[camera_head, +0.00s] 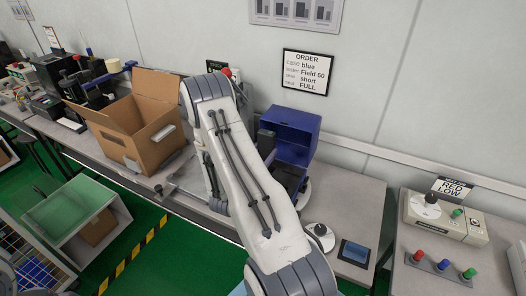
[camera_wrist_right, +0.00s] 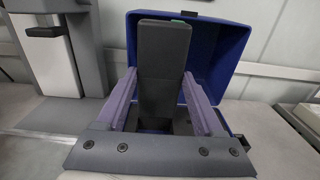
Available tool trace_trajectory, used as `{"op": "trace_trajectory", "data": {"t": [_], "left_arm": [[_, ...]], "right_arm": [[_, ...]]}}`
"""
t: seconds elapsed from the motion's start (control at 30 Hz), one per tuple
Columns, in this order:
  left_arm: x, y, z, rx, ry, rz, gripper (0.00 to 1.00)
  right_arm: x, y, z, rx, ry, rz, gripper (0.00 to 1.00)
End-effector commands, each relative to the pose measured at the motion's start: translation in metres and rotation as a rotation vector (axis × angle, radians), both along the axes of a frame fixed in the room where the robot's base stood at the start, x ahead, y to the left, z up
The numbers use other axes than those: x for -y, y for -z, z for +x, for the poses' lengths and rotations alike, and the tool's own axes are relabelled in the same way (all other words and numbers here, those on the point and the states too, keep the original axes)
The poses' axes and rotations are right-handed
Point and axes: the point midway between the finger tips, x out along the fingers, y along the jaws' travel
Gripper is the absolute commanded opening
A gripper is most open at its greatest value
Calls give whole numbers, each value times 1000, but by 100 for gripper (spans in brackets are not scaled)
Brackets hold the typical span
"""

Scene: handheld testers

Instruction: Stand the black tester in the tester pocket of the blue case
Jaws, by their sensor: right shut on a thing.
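The black tester (camera_wrist_right: 163,62) stands upright in the wrist view, between the two fingers of my right gripper (camera_wrist_right: 160,88), which is shut on it. The blue case (camera_wrist_right: 222,58) is open behind and around it, with its lid raised. In the head view, the blue case (camera_head: 292,125) stands on the bench against the wall, and the dark top of the tester (camera_head: 266,139) shows at its left side. My right arm covers the gripper and part of the case there. The tester's lower end is low over or in the case; I cannot tell whether it is in the pocket. My left gripper is out of view.
An open cardboard box (camera_head: 130,128) stands on the bench to the left. A round dial (camera_head: 319,237) and a small screen (camera_head: 354,253) are at the bench's right end. An order sign (camera_head: 306,72) hangs on the wall. A second bench with a control box (camera_head: 445,218) stands farther right.

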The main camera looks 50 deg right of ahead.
Motion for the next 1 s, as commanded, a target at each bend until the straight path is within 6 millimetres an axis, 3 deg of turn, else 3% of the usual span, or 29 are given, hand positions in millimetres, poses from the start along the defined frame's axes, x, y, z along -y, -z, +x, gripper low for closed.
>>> {"op": "trace_trajectory", "data": {"t": [0.2,1.0], "left_arm": [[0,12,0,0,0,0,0],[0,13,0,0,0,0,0]], "right_arm": [[0,13,0,1,0,-1,0],[0,13,0,1,0,-1,0]]}}
